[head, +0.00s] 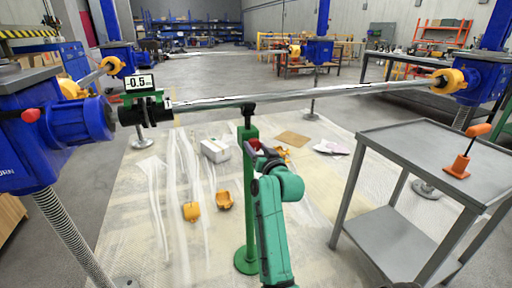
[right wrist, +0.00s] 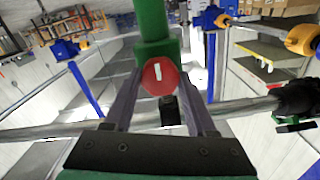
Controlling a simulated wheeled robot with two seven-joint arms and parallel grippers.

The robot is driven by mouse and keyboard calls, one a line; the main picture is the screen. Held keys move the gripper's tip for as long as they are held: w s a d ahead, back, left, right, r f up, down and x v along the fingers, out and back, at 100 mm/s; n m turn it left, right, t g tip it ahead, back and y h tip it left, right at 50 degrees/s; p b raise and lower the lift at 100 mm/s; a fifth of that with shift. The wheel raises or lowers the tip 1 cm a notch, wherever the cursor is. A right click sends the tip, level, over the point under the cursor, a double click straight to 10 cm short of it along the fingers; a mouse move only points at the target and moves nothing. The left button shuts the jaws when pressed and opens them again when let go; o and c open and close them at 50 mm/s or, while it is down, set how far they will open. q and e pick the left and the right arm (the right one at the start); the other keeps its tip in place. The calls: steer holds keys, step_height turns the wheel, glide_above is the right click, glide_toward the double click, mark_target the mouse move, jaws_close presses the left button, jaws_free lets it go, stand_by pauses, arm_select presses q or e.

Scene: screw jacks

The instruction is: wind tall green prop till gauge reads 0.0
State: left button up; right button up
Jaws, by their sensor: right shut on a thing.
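The tall green prop (head: 249,205) stands upright on a round green foot on the floor sheet. Its black top (head: 248,110) is at the underside of the long steel shaft (head: 310,95); I cannot tell if they touch. The gauge (head: 139,82), on a green clamp near the shaft's left end, reads -0.5. My right gripper (head: 257,152) is at the prop's upper part. In the right wrist view, the gripper (right wrist: 159,92) is shut on the prop's red knob (right wrist: 158,76), which has a white mark. My left gripper is not in view.
A grey table (head: 430,135) with an orange tool (head: 460,160) stands at right. Blue jacks (head: 60,135) stand at left, with another blue jack (head: 480,80) at right. Yellow parts (head: 224,199) and a white box (head: 215,150) lie on the floor sheet.

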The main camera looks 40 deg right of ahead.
steer(key=o, duration=1.4)
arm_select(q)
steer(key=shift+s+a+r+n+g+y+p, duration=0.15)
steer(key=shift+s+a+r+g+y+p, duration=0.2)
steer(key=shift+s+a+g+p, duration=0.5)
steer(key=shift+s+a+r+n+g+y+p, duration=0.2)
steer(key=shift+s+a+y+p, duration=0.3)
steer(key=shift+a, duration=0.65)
arm_select(e)
steer(key=shift+v, duration=7.3)
